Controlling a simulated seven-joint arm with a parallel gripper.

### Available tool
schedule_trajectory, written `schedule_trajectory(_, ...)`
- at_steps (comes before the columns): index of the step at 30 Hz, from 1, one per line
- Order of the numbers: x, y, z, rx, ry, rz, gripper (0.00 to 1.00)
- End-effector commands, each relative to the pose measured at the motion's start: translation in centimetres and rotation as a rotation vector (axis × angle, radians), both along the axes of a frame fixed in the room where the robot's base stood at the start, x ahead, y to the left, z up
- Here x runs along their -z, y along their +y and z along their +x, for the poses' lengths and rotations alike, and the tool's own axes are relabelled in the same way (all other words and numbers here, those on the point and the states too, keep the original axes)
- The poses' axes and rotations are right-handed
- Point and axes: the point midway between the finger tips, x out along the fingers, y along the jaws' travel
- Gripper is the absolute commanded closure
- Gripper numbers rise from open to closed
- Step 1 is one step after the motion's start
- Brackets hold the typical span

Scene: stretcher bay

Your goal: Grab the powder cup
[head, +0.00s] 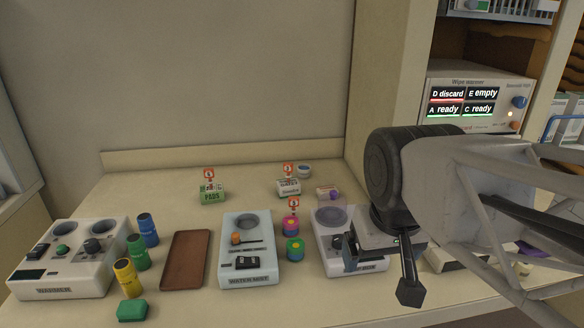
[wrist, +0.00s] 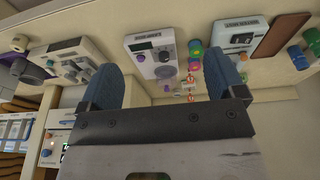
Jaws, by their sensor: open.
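No label in view reads powder cup, so I cannot tell which thing it is. Candidates are a pink-and-blue round pot (head: 291,226) under a red marker and a green round pot (head: 295,249) just in front of it. Both stand between the water mist unit (head: 262,277) and the machine with a round plate (head: 330,216). A small round jar (head: 304,171) stands at the back. My gripper (wrist: 165,78) is open and empty, its two blue fingers wide apart. In the head view it hangs over the right of the counter, right of the pots, hiding part of the plate machine.
A warmer (head: 95,284), blue (head: 148,230), green (head: 138,252) and yellow (head: 126,277) cylinders and a brown tray (head: 186,260) stand at left. A green pads box (head: 211,194) and a white box (head: 288,188) stand behind.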

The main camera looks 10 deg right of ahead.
Motion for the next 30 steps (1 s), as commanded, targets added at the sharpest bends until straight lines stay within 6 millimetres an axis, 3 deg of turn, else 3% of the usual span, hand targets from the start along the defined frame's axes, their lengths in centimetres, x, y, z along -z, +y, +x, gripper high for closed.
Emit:
schedule_trajectory(11,-2.0,-0.8,4.6,-0.121,0.046,-0.097,0.11)
schedule_trajectory(30,-6.9,-2.4,19.4,-0.475,0.196,-0.381,0.11)
